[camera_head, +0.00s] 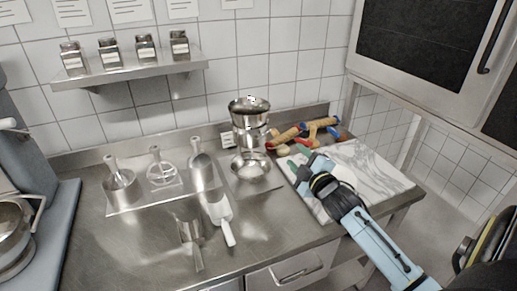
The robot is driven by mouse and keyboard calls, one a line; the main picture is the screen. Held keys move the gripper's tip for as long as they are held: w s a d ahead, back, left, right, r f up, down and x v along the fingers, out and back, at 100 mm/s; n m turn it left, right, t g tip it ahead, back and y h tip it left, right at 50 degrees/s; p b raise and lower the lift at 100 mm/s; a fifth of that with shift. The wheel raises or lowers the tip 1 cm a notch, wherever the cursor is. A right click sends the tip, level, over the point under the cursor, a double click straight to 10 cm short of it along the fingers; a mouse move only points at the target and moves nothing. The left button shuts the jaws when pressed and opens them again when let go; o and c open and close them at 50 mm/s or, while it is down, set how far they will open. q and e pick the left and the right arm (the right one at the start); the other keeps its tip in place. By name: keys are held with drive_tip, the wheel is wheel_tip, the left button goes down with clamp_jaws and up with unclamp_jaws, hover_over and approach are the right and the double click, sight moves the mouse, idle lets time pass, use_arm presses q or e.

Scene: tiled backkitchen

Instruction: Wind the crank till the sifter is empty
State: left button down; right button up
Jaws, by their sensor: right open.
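The metal sifter (249,117) stands upright at the back of the steel counter, above a round shallow metal bowl (250,168). Its crank cannot be made out clearly, and what is inside the sifter cannot be told from here. My right gripper (298,157) is open, with green fingertips, to the right of the bowl and lower in the picture than the sifter. It appears apart from the sifter and holds nothing that I can see. My left gripper is not in view.
A marble board (362,172) lies under my right arm, with rolling pins (322,124) and small coloured items behind it. A tray (128,206) with metal utensils and a white-handled scoop (218,212) are left of the bowl. A wall shelf (135,73) holds several jars.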

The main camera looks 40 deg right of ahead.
sight(277, 136)
drive_tip(key=w+d+n+b, duration=0.1)
drive_tip(key=w+n, duration=0.3)
drive_tip(key=n, duration=0.2)
drive_tip(key=w+d+n+b, duration=0.1)
drive_tip(key=w+n, duration=0.4)
drive_tip(key=n, duration=0.2)
drive_tip(key=w+d+n+b, duration=0.1)
drive_tip(key=w+n+b, duration=0.1)
drive_tip(key=w+n, duration=0.2)
drive_tip(key=shift+w+f+n+h, duration=0.1)
drive_tip(key=shift+w+n+h, duration=0.05)
drive_tip(key=shift+n, duration=0.65)
drive_tip(key=shift+w+n+h, duration=0.1)
drive_tip(key=shift+n+h, duration=0.05)
drive_tip(key=shift+n, duration=0.65)
drive_tip(key=shift+c, duration=0.2)
clamp_jaws()
